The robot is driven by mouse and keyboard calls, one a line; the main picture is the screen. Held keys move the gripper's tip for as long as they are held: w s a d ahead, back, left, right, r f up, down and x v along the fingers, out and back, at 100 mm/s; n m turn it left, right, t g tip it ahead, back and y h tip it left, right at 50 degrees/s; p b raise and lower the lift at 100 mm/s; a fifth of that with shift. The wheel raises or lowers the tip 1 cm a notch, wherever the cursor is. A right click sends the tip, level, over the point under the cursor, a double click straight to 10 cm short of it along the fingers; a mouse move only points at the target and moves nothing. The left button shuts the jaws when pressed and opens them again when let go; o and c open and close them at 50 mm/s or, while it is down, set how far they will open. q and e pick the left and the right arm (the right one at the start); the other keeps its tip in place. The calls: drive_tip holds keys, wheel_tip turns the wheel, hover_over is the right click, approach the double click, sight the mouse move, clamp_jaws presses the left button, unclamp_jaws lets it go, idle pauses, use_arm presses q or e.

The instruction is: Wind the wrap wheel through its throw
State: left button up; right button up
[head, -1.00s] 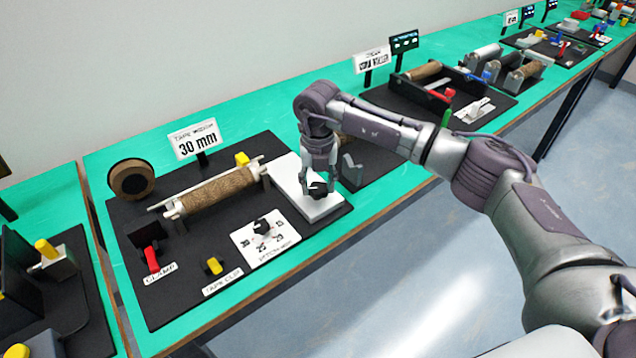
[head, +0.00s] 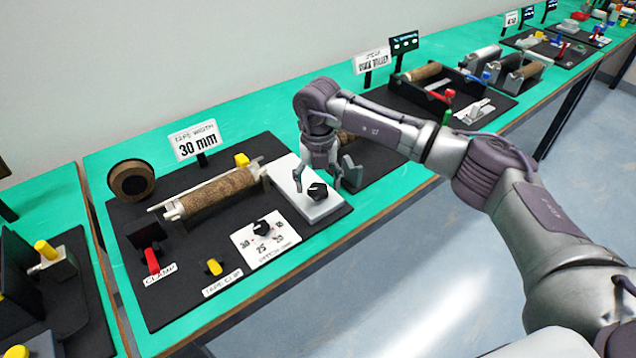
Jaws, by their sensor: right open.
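A black round knob with a pale pointer mark (head: 317,191), which I take for the wrap wheel, sits on a white sloped block (head: 322,211) at the right end of the near station. My right gripper (head: 317,183) points down just above and behind the knob, its fingers spread apart and empty. I cannot tell from this view whether a finger touches the knob. A brown cloth-like roll (head: 218,192) lies on its holder left of the block. My left gripper is not in view.
The black base also carries a numbered dial (head: 262,229), a red clamp lever (head: 151,261), a yellow tape clip (head: 214,267) and a tape reel (head: 131,180). A "30 mm" sign (head: 197,143) stands behind. Another roller station (head: 428,72) is farther right.

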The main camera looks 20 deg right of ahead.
sight(318, 188)
wheel_tip(318, 188, up, 11)
drive_tip(key=shift+r, duration=0.2)
idle(0.4)
